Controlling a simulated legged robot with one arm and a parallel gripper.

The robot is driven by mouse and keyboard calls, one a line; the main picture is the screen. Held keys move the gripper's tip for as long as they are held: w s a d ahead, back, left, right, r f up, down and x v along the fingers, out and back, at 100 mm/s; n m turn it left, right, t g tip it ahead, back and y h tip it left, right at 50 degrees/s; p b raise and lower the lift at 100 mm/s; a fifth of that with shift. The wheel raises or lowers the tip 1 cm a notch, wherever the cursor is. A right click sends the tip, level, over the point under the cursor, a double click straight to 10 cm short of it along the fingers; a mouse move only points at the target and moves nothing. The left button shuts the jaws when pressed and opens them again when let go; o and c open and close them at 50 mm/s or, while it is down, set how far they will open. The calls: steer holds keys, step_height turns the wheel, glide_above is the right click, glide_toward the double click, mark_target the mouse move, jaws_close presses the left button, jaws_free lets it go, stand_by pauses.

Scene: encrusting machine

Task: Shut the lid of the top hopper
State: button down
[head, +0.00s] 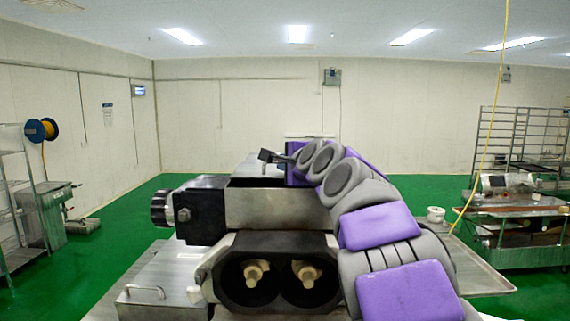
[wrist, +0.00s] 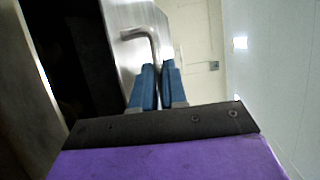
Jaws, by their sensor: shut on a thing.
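The top hopper (head: 275,208) is the metal box on top of the machine, with its dark open mouth showing along the upper edge. In the wrist view the dark inside (wrist: 85,45) lies to the left of the metal lid (wrist: 122,18). The lid stands open, and a bent metal handle (wrist: 152,38) sticks out from it. My gripper (head: 266,156) reaches over the hopper's far side. In the wrist view its blue fingers (wrist: 158,88) are close together around the handle's lower end. The exact contact is partly hidden by the fingers.
A black block with a knob (head: 190,210) sits left of the hopper. Two rollers in a dark housing (head: 280,274) are below it. My arm curves over the right side. A yellow cable (head: 490,130) hangs at the right, before a rack and another machine (head: 515,210).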

steer(key=s+b, duration=0.1)
steer(key=s, duration=0.5)
steer(key=shift+s+f+b, duration=0.2)
steer(key=shift+f+b, duration=0.15)
steer(key=c, duration=1.5)
jaws_free()
steer(key=shift+o, duration=0.2)
steer(key=shift+s+d+r, duration=0.15)
steer(key=shift+s, duration=0.1)
steer(key=shift+d, duration=0.1)
